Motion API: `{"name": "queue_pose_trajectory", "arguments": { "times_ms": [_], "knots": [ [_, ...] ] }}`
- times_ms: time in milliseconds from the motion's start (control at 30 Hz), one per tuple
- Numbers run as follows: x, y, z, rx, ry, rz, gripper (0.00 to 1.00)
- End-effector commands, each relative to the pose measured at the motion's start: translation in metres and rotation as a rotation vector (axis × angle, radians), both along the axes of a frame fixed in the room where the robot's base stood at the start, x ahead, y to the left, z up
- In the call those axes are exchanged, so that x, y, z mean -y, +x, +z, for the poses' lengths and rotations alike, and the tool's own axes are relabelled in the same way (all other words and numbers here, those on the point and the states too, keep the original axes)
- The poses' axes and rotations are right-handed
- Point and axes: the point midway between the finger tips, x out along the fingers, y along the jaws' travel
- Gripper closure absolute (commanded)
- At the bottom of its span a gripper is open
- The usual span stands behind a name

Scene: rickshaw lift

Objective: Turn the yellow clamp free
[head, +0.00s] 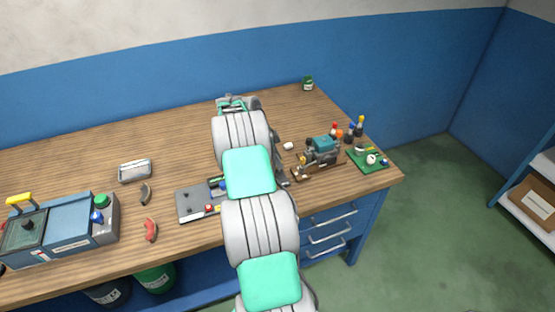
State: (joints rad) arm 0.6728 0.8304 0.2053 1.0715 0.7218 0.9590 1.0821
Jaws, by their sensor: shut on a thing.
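A small device with a teal top (322,144) stands on a brown base at the right end of the bench. A small yellow part, which looks like the yellow clamp (308,157), shows at its left side. My arm reaches over the bench from the front and hides much of its own end. Only a dark grey part of my gripper (282,177) shows, low beside the device's left side. It is shut on the clamp, but the fingertips and the contact are too small and covered to make out.
A grey tray (193,204) lies partly under my arm. Screwdrivers (359,124) and a green board (369,159) stand close right of the device. The back left of the bench is clear.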

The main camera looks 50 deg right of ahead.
Motion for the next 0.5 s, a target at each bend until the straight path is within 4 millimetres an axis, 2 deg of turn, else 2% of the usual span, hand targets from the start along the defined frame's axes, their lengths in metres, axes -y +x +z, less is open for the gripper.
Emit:
{"name": "queue_pose_trajectory", "arguments": {
  "times_ms": [500],
  "knots": [
    [-0.0004, -0.0004, -0.0018, 0.0, 0.0, 0.036, 1.0]
  ]
}}
